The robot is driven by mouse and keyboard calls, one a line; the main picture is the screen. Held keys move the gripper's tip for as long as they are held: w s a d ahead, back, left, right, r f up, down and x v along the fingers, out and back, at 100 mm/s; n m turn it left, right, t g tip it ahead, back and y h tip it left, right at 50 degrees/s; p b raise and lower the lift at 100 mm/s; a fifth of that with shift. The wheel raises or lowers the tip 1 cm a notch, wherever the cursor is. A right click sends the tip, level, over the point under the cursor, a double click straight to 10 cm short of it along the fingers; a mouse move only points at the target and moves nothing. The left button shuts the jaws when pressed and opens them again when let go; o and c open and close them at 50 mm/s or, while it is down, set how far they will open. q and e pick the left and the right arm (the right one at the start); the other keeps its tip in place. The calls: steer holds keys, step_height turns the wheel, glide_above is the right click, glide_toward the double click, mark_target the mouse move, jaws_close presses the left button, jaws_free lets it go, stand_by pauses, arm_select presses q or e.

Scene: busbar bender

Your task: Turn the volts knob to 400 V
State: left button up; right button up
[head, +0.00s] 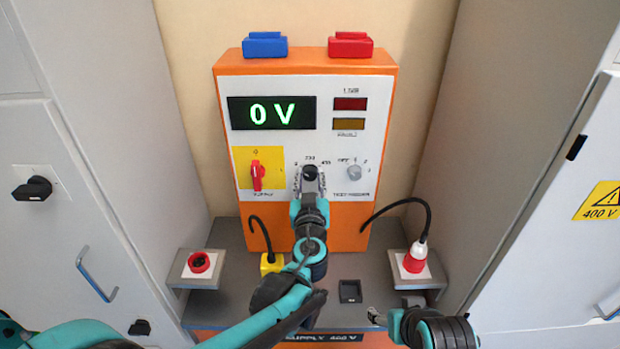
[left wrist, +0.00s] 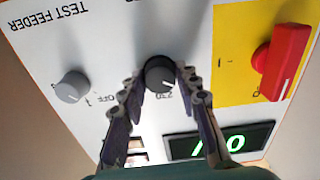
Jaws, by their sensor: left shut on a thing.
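The volts knob (head: 310,172) is a small black round knob on the white panel of the orange supply box, with marks that look like 0, 230 and 400 around it. In the left wrist view the knob (left wrist: 160,74) sits between the fingertips, and its pale line points toward the 230 mark. My left gripper (head: 310,180) is shut on the knob, a finger on each side; its fingers also show in the left wrist view (left wrist: 158,88). The display (head: 272,112) reads 0 V in green. My right gripper (head: 376,317) is at the lower right, away from the panel, its fingers too small to judge.
A red supply switch (head: 258,176) on a yellow plate is left of the knob, and the grey test feeder knob (head: 354,172) is right. A red socket (head: 199,262) and a red-and-white plug (head: 415,257) stand on side shelves. Grey cabinets flank the box.

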arm_select(q)
steer(key=shift+m, duration=0.4)
steer(key=m, duration=0.4)
steer(key=shift+m+p, duration=0.3)
steer(key=shift+m, duration=0.1)
steer(key=m, duration=1.2)
steer(key=shift+m+p, duration=0.3)
steer(key=m, duration=0.5)
steer(key=shift+f+m, duration=0.1)
steer(key=shift+m, duration=0.2)
steer(key=o, duration=1.2)
steer(key=shift+c, duration=0.2)
